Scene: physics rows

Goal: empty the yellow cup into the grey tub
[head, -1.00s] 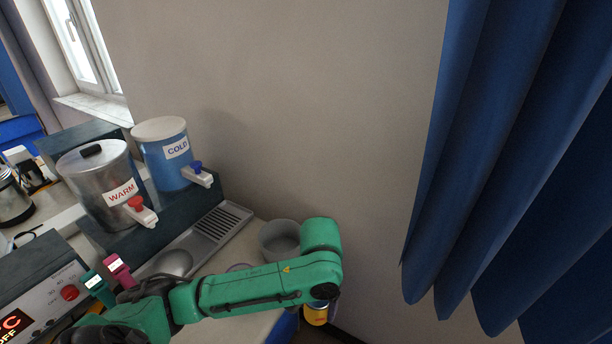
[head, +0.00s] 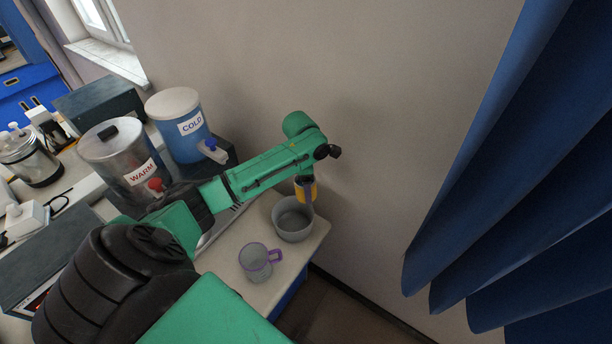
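The grey tub (head: 281,229) stands on the counter near its right end, against the wall; its inside is partly visible. My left arm reaches across from the lower left. Its gripper (head: 306,181) points down and appears shut on the yellow cup (head: 302,194), a small yellow-orange shape at the tub's far right rim in the picture. Its fingers are small and partly hidden, and the cup's mouth and tilt cannot be made out. I cannot tell whether anything is flowing from it. My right gripper is not in view.
A clear mug with purple rim and handle (head: 256,262) stands in front of the tub. The WARM dispenser (head: 118,160) and COLD dispenser (head: 174,122) stand to the left, behind my arm. The counter (head: 262,298) ends at the right; blue curtains (head: 520,170) hang beyond.

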